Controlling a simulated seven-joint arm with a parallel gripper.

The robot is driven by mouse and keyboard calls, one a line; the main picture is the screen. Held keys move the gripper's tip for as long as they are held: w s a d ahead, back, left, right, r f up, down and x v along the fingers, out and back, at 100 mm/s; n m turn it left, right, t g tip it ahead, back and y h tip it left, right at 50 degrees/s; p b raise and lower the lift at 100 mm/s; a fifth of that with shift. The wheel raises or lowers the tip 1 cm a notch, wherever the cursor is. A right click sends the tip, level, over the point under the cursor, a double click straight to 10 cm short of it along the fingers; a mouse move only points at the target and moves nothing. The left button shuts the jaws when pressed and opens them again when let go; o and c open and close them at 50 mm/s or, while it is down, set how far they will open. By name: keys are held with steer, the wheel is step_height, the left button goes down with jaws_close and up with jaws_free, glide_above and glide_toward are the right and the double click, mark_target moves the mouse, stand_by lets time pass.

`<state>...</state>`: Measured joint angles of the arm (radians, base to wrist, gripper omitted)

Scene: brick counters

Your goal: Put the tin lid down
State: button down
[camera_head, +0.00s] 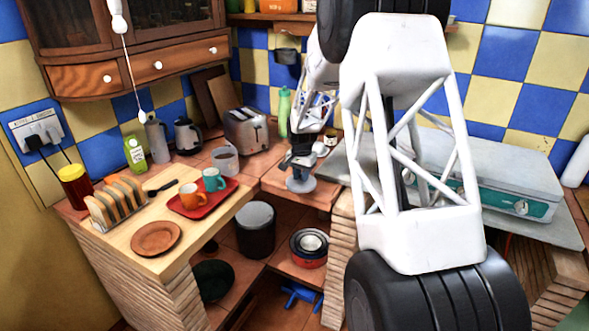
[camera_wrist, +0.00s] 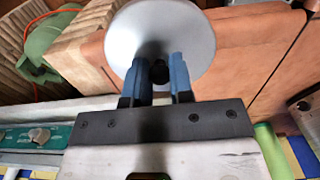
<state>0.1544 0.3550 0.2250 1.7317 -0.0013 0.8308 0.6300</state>
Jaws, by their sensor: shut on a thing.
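The tin lid (camera_wrist: 128,25) is a round, pale grey disc with a dark knob in its middle. My gripper (camera_wrist: 160,72) has its two blue fingers shut on that knob. I cannot tell whether the lid touches the counter. An open, light-coloured container (camera_head: 225,161) with a dark inside stands to the left of the lid.
A toaster (camera_head: 246,129) and a green bottle (camera_head: 284,112) stand behind the lid. A red tray (camera_head: 203,198) with two mugs lies to the left on a wooden board. A grey-and-teal stove (camera_head: 480,170) stands right. Below, a shelf holds a dark canister (camera_head: 255,232) and stacked bowls (camera_head: 309,248).

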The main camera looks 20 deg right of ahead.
steer(key=w, duration=0.5)
steer(key=w+d+f, duration=0.1)
steer(key=w, duration=0.4)
steer(key=w+d, duration=0.1)
steer(key=w, duration=0.4)
steer(key=shift+w+d+f, duration=0.15)
steer(key=shift+w+f, duration=0.05)
steer(key=shift+f, duration=1.8)
steer(key=c, duration=1)
jaws_free()
steer(key=shift+f, duration=0.15)
steer(key=shift+r, duration=0.2)
step_height(320, 180, up, 12)
